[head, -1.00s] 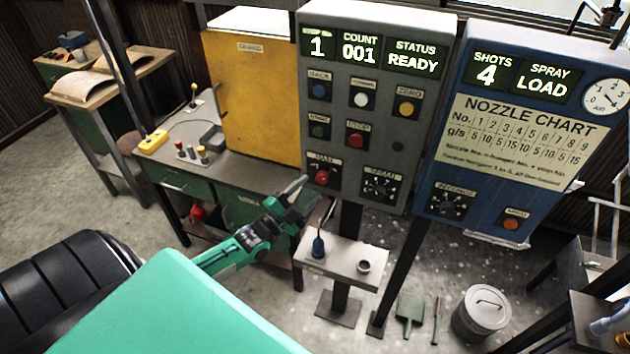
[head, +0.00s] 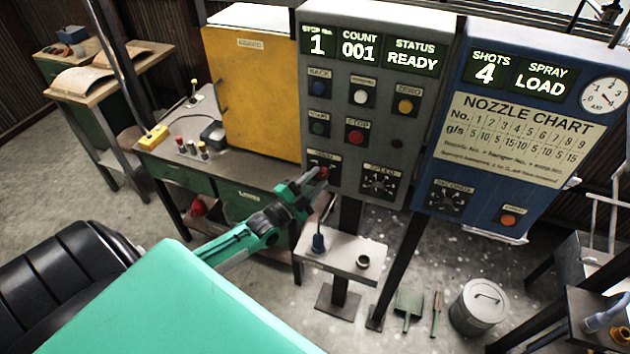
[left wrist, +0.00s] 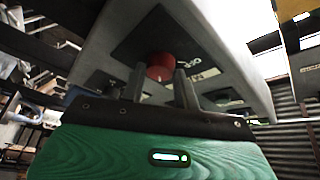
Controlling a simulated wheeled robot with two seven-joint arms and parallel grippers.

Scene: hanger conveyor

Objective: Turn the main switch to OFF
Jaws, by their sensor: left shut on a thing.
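The main switch, a red knob (head: 323,172), sits on a dark plate at the lower left of the grey control panel (head: 385,152). My left gripper (head: 312,174) reaches up to it from the left. In the left wrist view the red knob (left wrist: 160,67) lies between the fingertips of my left gripper (left wrist: 160,84), which is shut on it. Part of an "OFF" mark shows on the plate (left wrist: 165,40) right of the knob. The fingers hide part of the knob and plate in the head view. My right gripper is not in view.
Other buttons and a speed dial (head: 379,182) are close by on the same panel. A small shelf (head: 345,256) with a blue-handled tool and a cup is below. A yellow guard (head: 250,95) stands left, a blue spray panel (head: 505,130) right.

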